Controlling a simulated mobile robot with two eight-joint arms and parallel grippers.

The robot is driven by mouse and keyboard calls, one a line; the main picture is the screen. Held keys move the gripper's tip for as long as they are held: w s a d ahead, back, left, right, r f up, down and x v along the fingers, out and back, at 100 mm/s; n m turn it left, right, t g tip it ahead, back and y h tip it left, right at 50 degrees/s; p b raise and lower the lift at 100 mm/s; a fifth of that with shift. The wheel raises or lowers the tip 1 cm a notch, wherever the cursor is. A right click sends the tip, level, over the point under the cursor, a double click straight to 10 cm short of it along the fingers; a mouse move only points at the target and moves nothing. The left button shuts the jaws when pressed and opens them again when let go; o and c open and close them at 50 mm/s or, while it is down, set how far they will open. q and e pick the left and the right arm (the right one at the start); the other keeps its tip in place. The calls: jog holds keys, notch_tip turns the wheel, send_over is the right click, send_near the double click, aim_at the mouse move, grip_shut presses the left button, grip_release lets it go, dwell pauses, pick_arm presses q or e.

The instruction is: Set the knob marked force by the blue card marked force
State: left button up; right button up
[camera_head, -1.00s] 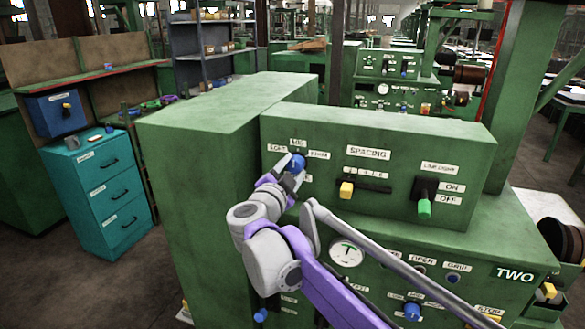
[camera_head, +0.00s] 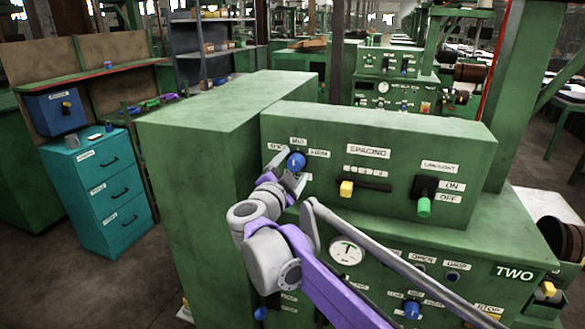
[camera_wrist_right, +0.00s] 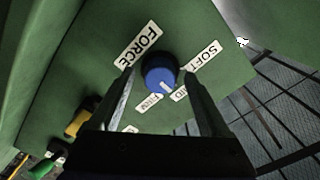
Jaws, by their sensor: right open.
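The force knob is the blue round knob (camera_head: 296,162) at the left of the upper green panel, under labels, the middle one reading MID. In the right wrist view the blue knob (camera_wrist_right: 160,72) sits beside a FORCE label (camera_wrist_right: 138,45) and SOFT (camera_wrist_right: 203,62), MID (camera_wrist_right: 180,93) and FIRM labels. Its white mark faces the MID and FIRM side; exactly which is unclear. My right gripper (camera_head: 286,172) is open, with its fingers (camera_wrist_right: 158,80) apart on either side of the knob. I cannot make out a blue card marked force. My left gripper is out of view.
The same panel holds a yellow SPACING slider (camera_head: 346,188) and a green-tipped ON/OFF lever (camera_head: 424,207). A gauge (camera_head: 346,251) and a lower blue knob (camera_head: 412,309) are below. A teal drawer cabinet (camera_head: 105,190) and a blue box (camera_head: 50,115) stand at left.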

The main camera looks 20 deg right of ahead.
jog(key=b+v, duration=0.1)
jog(key=v, duration=0.9)
jog(key=shift+s+a, duration=0.25)
jog(key=shift+s, duration=0.1)
jog(key=s+a+f+n+g+y, duration=0.1)
jog(key=s+a+f+n+y, duration=0.1)
jog(key=s+f+n+y, duration=0.45)
jog(key=s+a+f+n+y, duration=0.2)
jog(key=s+f+n+y, duration=0.1)
jog(key=f+n+y, duration=0.55)
jog(key=s+d+f+n+g+h, duration=0.1)
jog(key=s+d+f+g, duration=0.3)
jog(key=s+f, duration=0.4)
jog(key=s+d+f+g+h, duration=0.4)
jog(key=s+d+f, duration=0.2)
jog(key=s+f, duration=0.3)
notch_tip(320, 180, down, 2)
jog(key=shift+s+d+f+n+g, duration=0.2)
jog(key=shift+d+n+g, duration=0.1)
jog(key=shift+n, duration=0.1)
